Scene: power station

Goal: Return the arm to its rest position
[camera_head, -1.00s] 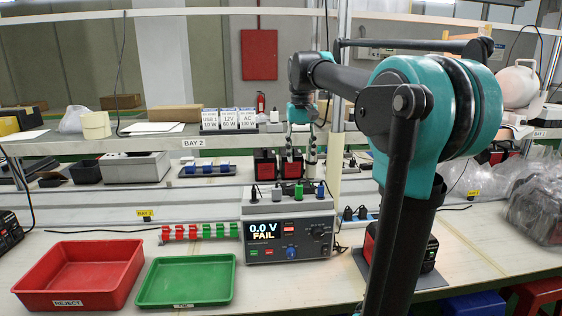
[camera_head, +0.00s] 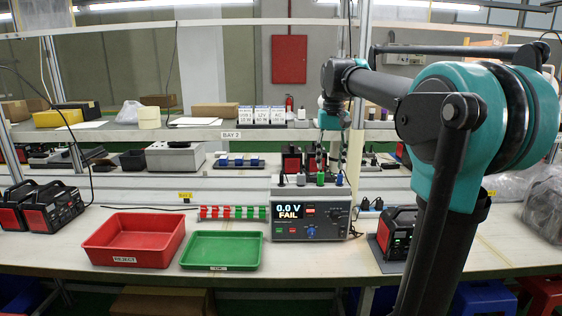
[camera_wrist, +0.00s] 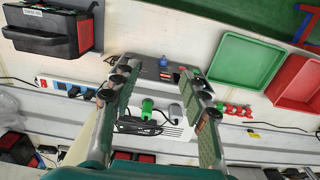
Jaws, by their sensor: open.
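My arm reaches in from the right in the head view, its teal and black links in front of the bench. My gripper (camera_head: 331,150) hangs above the back of the tester and is open. In the wrist view my gripper (camera_wrist: 160,98) shows two fingers spread wide with nothing between them. The tester (camera_head: 311,228) stands on the bench with its screen reading 0.0 V FAIL. Black, green, white and blue plugs sit along its top, and the green plug (camera_wrist: 147,107) shows between and beyond the fingers in the wrist view.
A red REJECT tray (camera_head: 134,240) and a green tray (camera_head: 222,250) sit left of the tester. A red and black power unit (camera_head: 398,236) stands right of it, partly behind my arm. The shelf (camera_head: 203,133) crosses behind. The front bench edge left of my arm is clear.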

